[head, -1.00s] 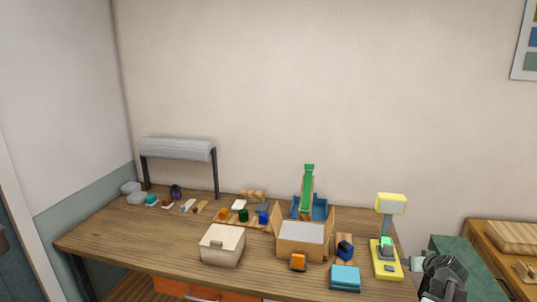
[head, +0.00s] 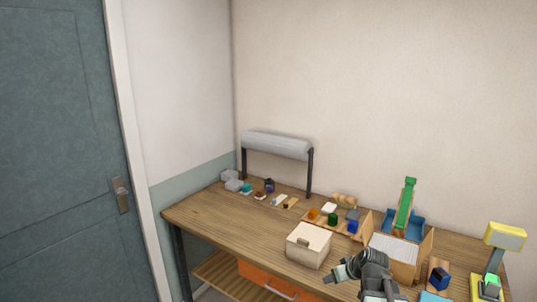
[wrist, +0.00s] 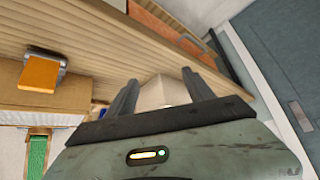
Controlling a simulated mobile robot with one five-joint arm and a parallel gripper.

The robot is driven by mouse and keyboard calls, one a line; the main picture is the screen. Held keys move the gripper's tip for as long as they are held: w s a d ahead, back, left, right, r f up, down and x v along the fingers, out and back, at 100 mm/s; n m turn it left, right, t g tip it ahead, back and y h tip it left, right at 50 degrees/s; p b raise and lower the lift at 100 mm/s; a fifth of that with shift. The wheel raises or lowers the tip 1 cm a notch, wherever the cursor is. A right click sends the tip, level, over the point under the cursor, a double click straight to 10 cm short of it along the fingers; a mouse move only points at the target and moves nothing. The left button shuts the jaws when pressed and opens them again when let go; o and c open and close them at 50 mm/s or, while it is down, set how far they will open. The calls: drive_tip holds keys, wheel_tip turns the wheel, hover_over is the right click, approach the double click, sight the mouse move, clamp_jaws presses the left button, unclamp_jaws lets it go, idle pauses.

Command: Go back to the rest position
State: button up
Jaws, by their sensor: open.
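My gripper (head: 337,273) is in front of the workbench (head: 205,215) in the head view, low in the picture and just right of the cream lidded box (head: 309,246). In the wrist view its two dark fingers (wrist: 160,80) stand apart with nothing held between them. Part of the cream box (wrist: 158,93) shows beyond the fingers. My arm hides part of the bench front and the lower part of the open cardboard box (head: 396,248).
A green slide (head: 405,205), a blue tray (head: 419,228), a yellow lamp-like stand (head: 505,237) and a dark blue block (head: 439,278) are at the right. Several small items line the back. An orange drawer (head: 270,280) is below the top. A door (head: 60,150) is at left.

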drive_tip(key=s+a+f+n+g, duration=0.1)
drive_tip(key=s+a+f+g, duration=0.15)
drive_tip(key=a, duration=0.45)
drive_tip(key=s+a+f+g, duration=0.1)
drive_tip(key=s+a+g, duration=0.1)
drive_tip(key=s+a, duration=0.35)
drive_tip(key=s+d+f+m+g+h, duration=0.1)
drive_tip(key=s+m+g+h, duration=0.1)
drive_tip(key=s, duration=0.3)
drive_tip(key=shift+s+d+m+g, duration=0.25)
drive_tip(key=shift+s+m+g, duration=0.15)
drive_tip(key=shift+m, duration=0.5)
